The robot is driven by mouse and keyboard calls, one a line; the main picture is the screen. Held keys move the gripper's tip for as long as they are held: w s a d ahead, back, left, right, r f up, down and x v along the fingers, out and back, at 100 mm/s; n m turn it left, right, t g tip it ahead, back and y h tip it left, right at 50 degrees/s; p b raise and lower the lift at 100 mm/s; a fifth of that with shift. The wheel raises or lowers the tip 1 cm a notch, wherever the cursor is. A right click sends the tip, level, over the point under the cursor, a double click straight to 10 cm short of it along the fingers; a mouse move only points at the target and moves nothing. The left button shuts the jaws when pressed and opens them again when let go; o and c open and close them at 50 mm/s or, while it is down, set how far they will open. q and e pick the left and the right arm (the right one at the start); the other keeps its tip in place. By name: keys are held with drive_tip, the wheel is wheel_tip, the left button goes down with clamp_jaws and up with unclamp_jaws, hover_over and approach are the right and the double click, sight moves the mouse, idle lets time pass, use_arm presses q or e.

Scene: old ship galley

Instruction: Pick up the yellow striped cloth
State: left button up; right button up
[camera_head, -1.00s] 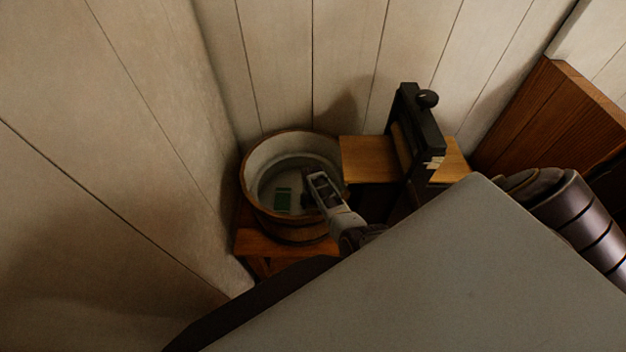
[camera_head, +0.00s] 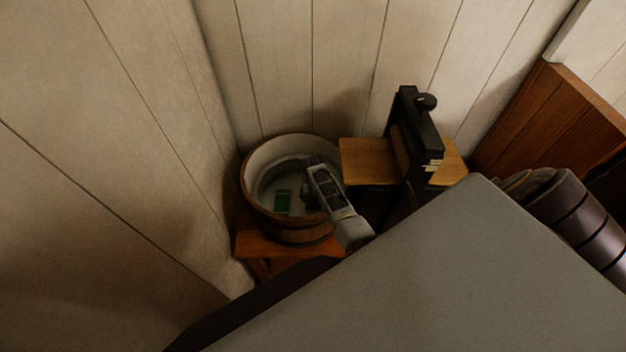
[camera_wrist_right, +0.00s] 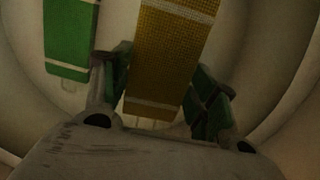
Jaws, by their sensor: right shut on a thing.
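The yellow striped cloth (camera_wrist_right: 176,38) is in the right wrist view, a yellow woven strip with pale stripes, standing between the fingers of my right gripper (camera_wrist_right: 160,80). The gripper is shut on it. In the head view my right gripper (camera_head: 314,172) is inside the wooden tub (camera_head: 262,208), at its right side. The yellow cloth cannot be made out there, hidden by the gripper. A green striped cloth (camera_head: 283,202) lies on the tub floor to the left; it also shows in the right wrist view (camera_wrist_right: 70,35), left of the fingers. My left gripper is not in view.
The tub stands on a wooden stool (camera_head: 262,246) in the corner between panelled walls. A wooden board (camera_head: 366,160) with a black roller press (camera_head: 414,125) stands close on the right. A brown wooden panel (camera_head: 545,125) is at the far right.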

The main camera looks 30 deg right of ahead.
drive_tip(key=shift+r, duration=1.8)
